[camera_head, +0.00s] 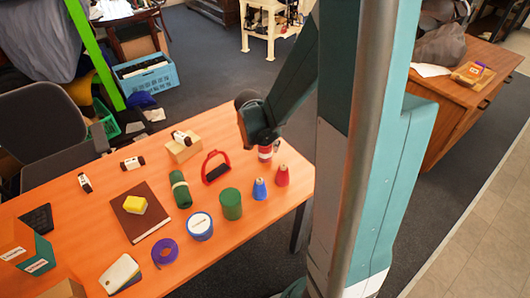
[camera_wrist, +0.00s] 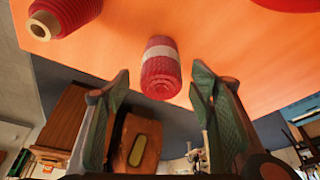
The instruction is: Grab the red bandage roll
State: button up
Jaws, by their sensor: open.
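The red bandage roll (camera_wrist: 161,72) has a pale band around it and rests on the orange table (camera_wrist: 225,50). In the head view the roll (camera_head: 265,153) shows right below my gripper (camera_head: 262,138), partly covered by it. In the wrist view my gripper (camera_wrist: 160,88) is open, with one finger to each side of the roll's near end. There is a gap on both sides, and nothing is held.
A red thread cone (camera_head: 281,176) and a blue cone (camera_head: 260,189) stand close by. A red-handled tool (camera_head: 215,167), a green cylinder (camera_head: 231,204) and a green roll (camera_head: 180,190) are further left. The table's right edge is near.

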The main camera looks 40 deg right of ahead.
jog(key=shift+b+x, duration=0.5)
jog(key=shift+x, duration=1.4)
jog(key=shift+a, duration=0.1)
jog(key=c, duration=1)
